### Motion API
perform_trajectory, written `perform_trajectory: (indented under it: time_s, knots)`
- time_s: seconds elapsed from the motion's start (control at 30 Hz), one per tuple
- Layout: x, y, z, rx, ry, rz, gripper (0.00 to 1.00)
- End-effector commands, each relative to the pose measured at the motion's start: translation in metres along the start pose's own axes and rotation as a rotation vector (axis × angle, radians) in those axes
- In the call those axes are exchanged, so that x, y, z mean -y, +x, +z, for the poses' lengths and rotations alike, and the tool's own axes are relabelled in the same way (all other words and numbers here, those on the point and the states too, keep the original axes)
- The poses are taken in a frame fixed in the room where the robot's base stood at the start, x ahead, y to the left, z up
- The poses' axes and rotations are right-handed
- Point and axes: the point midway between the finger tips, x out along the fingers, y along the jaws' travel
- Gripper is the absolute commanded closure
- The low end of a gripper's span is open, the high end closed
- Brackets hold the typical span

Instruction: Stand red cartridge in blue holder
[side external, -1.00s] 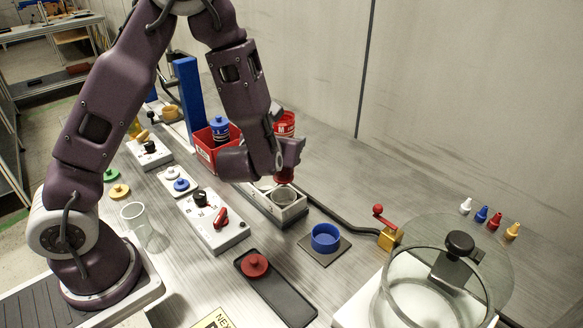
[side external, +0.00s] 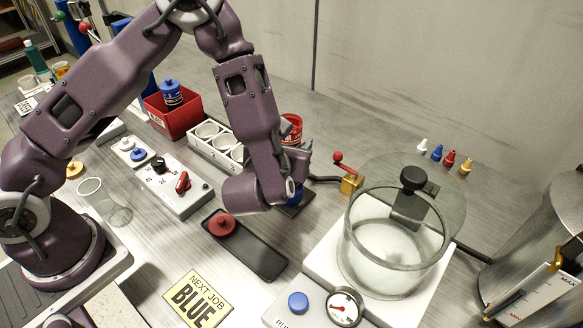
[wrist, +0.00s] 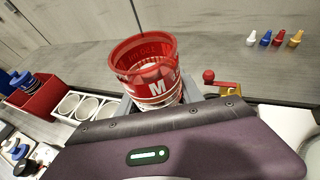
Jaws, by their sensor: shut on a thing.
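The red cartridge (side external: 291,127) is upright, its rim showing above my gripper (side external: 298,163) in the side external view. In the wrist view the cartridge (wrist: 150,88) shows its open top and a white letter on its wall. My gripper (wrist: 168,102) is shut on it. The blue holder (side external: 297,193) is mostly hidden behind my wrist, directly below the gripper. The cartridge's lower end is hidden, so I cannot tell whether it is inside the holder or above it.
A white rack (side external: 214,147) with empty round holes and a red bin (side external: 175,115) stand to the left. A dark tray (side external: 262,255) with a red lid (side external: 221,225) lies in front. A glass chamber (side external: 395,240) and a red-knobbed lever (side external: 347,168) stand to the right.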

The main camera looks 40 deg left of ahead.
Motion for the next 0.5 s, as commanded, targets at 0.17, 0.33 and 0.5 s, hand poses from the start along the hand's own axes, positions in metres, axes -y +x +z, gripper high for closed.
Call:
perform_trajectory:
  time_s: [0.17, 0.33, 0.5]
  knots:
    - [-0.001, 0.014, -0.034, -0.003, 0.0, 0.003, 1.0]
    - [0.0, 0.018, -0.041, 0.002, -0.002, 0.001, 1.0]
    - [0.0, 0.018, -0.041, 0.002, -0.002, 0.001, 1.0]
